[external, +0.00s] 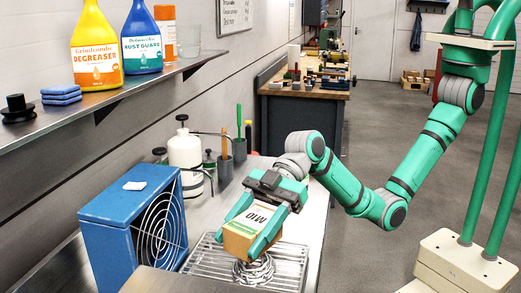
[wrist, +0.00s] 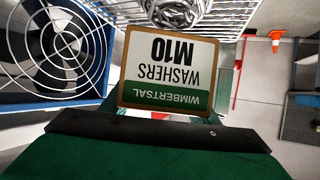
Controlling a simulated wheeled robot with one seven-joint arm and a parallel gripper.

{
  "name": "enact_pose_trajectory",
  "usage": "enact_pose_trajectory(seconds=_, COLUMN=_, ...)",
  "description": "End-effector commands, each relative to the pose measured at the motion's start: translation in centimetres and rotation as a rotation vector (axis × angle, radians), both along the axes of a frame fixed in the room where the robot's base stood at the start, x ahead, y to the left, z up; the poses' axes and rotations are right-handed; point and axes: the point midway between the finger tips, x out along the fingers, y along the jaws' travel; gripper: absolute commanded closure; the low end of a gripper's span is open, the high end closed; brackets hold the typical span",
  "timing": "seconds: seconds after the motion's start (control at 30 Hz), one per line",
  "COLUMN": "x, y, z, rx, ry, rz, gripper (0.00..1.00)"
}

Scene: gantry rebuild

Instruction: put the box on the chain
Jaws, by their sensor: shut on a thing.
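The box (external: 240,240) is a small brown carton with a white and green label reading M10; in the wrist view the label on the box (wrist: 168,70) reads upside down, "Wimbertsal washers M10". My gripper (external: 252,230) is shut on the box, one finger on each side, and holds it tilted. The chain (external: 254,272) is a coiled heap of silvery links on a wire rack (external: 212,262). The box is right above or beside the chain; I cannot tell if they touch. In the wrist view the chain (wrist: 178,10) shows past the box's upper edge, partly hidden.
A blue fan (external: 125,225) stands left of the rack, close to my gripper. A white bottle (external: 186,155) and a grey cup with tools (external: 225,168) stand behind. A shelf (external: 110,95) with cleaner bottles runs along the wall. The bench right of the rack is clear.

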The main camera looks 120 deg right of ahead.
Motion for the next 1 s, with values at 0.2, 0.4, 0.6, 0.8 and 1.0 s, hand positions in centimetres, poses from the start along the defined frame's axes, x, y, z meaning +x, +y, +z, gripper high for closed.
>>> enact_pose_trajectory(seconds=0.2, x=-0.1, y=0.0, z=-2.6, rx=0.001, ry=0.000, rz=0.000, gripper=0.82)
enact_pose_trajectory(seconds=0.4, x=-0.1, y=0.0, z=-2.5, rx=0.000, ry=-0.001, rz=0.000, gripper=0.82)
enact_pose_trajectory(seconds=0.6, x=-0.1, y=0.0, z=-3.0, rx=0.000, ry=0.001, rz=0.000, gripper=0.41)
enact_pose_trajectory(seconds=0.8, x=-0.1, y=0.0, z=-2.9, rx=0.000, ry=0.001, rz=0.000, gripper=0.27)
enact_pose_trajectory(seconds=1.0, x=-0.1, y=0.0, z=-2.7, rx=0.000, ry=0.001, rz=0.000, gripper=0.27)
